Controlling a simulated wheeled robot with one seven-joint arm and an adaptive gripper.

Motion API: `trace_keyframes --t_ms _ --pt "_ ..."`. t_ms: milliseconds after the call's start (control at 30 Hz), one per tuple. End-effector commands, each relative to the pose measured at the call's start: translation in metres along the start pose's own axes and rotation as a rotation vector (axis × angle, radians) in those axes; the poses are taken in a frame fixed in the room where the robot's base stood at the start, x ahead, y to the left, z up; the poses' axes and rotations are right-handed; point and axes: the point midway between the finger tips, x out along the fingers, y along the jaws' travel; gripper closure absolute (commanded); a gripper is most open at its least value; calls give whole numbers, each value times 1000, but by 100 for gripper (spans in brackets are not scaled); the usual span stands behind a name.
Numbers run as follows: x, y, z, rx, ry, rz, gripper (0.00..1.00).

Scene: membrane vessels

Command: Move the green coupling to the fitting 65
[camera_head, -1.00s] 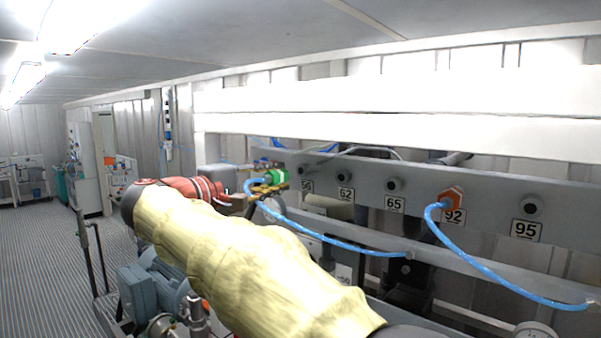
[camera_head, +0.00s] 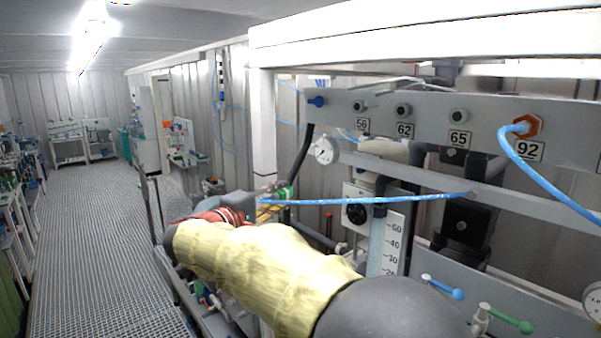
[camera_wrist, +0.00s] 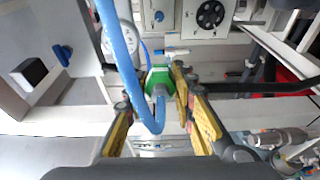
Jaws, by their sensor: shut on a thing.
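The green coupling (camera_head: 284,194) is on the end of a blue hose, in the middle of the head view. It also shows in the wrist view (camera_wrist: 158,77). My gripper (camera_head: 268,211) has yellow fingers and is shut on the coupling; in the wrist view the fingers (camera_wrist: 158,92) stand either side of the coupling and hose.
The panel also bears bare fittings 56 (camera_head: 359,107) and 62 (camera_head: 403,111). An orange coupling (camera_head: 526,126) with a blue hose sits at 92. A blue part (camera_head: 317,101) is at the panel's left end. A rail (camera_head: 420,178), gauge (camera_head: 326,150) and valve handles lie below. Floor at left is clear.

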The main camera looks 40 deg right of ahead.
Motion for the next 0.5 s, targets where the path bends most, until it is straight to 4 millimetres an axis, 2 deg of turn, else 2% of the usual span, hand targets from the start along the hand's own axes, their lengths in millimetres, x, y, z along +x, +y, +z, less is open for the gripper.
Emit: trace_keyframes --t_ms 33,300,500 --pt "-6 -26 -11 -8 38 -2 100" --pt "-32 -123 -49 -9 211 -4 100" --pt "-54 -196 -70 -11 344 -6 100"
